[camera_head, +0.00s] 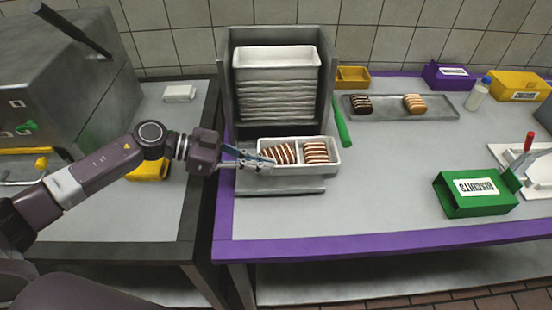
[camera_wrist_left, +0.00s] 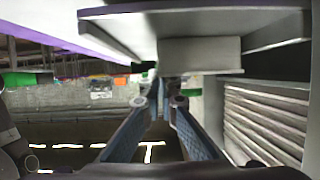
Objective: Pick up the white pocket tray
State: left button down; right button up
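The white pocket tray (camera_head: 337,170) sits on a grey metal plate in front of the dispenser, in the head view. Its two pockets hold brown biscuits with white stripes. My left gripper (camera_head: 262,163) is at the tray's left end, its fingers overlapping the tray's left edge in the picture. In the left wrist view the gripper's blue-grey fingers (camera_wrist_left: 158,88) converge close beside a pale block (camera_wrist_left: 200,55) that looks like the tray. Whether they touch or grip its wall is not clear. My right gripper is not in view.
The dispenser (camera_head: 229,85) with stacked white trays stands directly behind. A green-handled tool (camera_head: 341,122) lies right of it. A metal tray (camera_head: 387,107) with two biscuits lies further back. A green biscuit box (camera_head: 475,194) stands at right. The middle of the grey table is clear.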

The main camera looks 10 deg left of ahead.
pick_arm(q)
jog(key=shift+s+a+f, duration=0.1)
jog(key=shift+s+f, duration=0.15)
jog(key=shift+f, duration=0.3)
jog(key=shift+s+f, duration=0.2)
jog(key=shift+f, duration=0.35)
jog(key=shift+r, duration=0.5)
notch_tip(320, 180, up, 6)
jog(key=s+d+b, duration=0.1)
jog(key=s+d, duration=0.1)
jog(key=s, duration=0.7)
jog(key=s+d+b, duration=0.2)
jog(key=s+d, duration=0.1)
jog(key=s, duration=0.6)
jog(key=shift+s+d+r, duration=0.2)
jog(key=shift+d+r, duration=0.1)
jog(key=shift+d, duration=0.05)
